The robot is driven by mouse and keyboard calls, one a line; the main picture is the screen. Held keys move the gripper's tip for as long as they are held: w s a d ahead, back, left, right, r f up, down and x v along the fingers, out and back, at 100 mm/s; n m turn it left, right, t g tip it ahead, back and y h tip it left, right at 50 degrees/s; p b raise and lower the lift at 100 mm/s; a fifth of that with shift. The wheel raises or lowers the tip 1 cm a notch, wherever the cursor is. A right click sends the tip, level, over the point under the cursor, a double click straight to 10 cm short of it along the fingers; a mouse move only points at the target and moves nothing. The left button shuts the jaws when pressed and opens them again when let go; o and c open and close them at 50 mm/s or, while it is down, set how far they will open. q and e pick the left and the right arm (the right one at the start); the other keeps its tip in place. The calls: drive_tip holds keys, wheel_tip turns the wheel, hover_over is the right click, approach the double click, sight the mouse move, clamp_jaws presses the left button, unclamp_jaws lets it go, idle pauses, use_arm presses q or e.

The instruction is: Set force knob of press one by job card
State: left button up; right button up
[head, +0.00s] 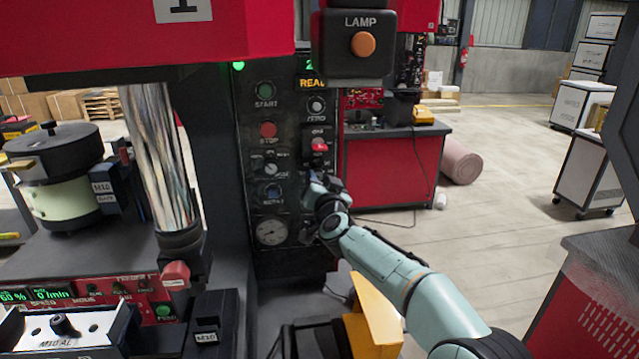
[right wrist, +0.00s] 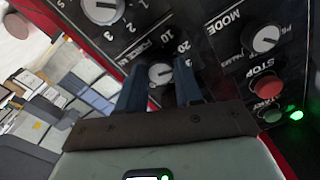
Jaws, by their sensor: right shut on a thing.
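Press one shows in the head view with its red head (head: 150,35) marked 1 and its dark control panel (head: 268,150). My right gripper (head: 318,186) is at the panel's right column, below a red switch (head: 318,146). In the right wrist view, its two dark fingers stand on both sides of the small force knob (right wrist: 160,73) and are shut on it. The scale beside the knob shows 10, 20 and 30. The fingers hide part of the scale, and the exact pointer setting is unclear. In the head view the gripper covers the knob. No job card is readable.
A lamp box (head: 355,45) with an orange button hangs above the panel. Start (head: 265,90) and stop (head: 268,130) buttons and a mode knob (head: 270,168) sit left of the gripper. A gauge (head: 271,232) is below.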

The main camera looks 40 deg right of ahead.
drive_tip(key=m+b, duration=0.1)
drive_tip(key=m, duration=0.4)
drive_tip(key=shift+m, duration=0.3)
idle(0.4)
drive_tip(key=o, duration=1)
drive_tip(key=shift+o, duration=0.2)
drive_tip(key=b+v, duration=0.1)
drive_tip(key=v, duration=1.2)
drive_tip(key=shift+s+a, duration=0.15)
drive_tip(key=shift+a, duration=0.05)
